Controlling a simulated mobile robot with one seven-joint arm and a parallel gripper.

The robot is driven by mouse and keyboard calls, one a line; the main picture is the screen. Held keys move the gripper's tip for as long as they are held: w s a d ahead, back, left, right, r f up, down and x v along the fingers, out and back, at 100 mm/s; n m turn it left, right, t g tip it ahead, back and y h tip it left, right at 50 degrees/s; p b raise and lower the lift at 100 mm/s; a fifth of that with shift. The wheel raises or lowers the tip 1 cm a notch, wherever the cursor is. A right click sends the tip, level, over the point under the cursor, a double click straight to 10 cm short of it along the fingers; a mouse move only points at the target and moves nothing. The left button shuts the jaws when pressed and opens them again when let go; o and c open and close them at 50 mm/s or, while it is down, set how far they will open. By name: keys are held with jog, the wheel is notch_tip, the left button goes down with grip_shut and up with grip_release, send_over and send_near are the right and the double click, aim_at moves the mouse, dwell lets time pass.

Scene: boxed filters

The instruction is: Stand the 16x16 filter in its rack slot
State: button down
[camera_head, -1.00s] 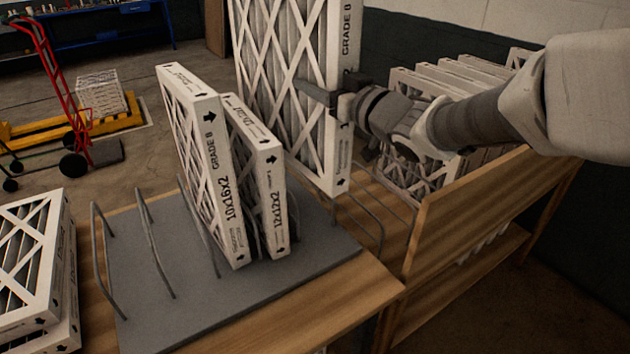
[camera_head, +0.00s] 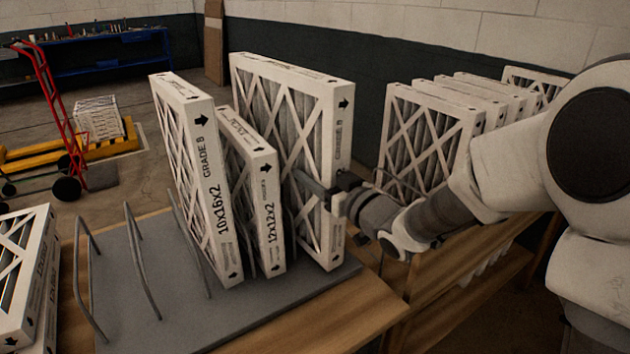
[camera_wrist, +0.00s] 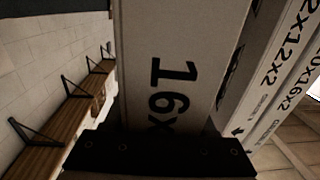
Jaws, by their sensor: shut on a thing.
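The 16x16 filter (camera_head: 341,128) is a tall white-framed pleated panel, upright at the right end of the grey rack (camera_head: 140,310). My gripper (camera_head: 328,192) is shut on its near edge, partway up. In the wrist view the filter's edge (camera_wrist: 172,60) fills the middle, with "16x" showing and the rest hidden by my gripper (camera_wrist: 160,150). Its bottom corner is down at the rack's base; I cannot tell whether it touches. The 12x12x2 filter (camera_head: 268,215) and 10x16x2 filter (camera_head: 216,190) stand to its left in the rack.
Wire dividers at the rack's left have empty gaps between them (camera_head: 142,260). A wooden shelf unit (camera_head: 450,290) with a row of filters (camera_head: 430,140) stands at the right, close to my arm.

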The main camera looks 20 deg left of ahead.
jog(key=shift+f, duration=0.35)
jog(key=shift+f, duration=0.15)
jog(key=shift+c, duration=1.1)
grip_release()
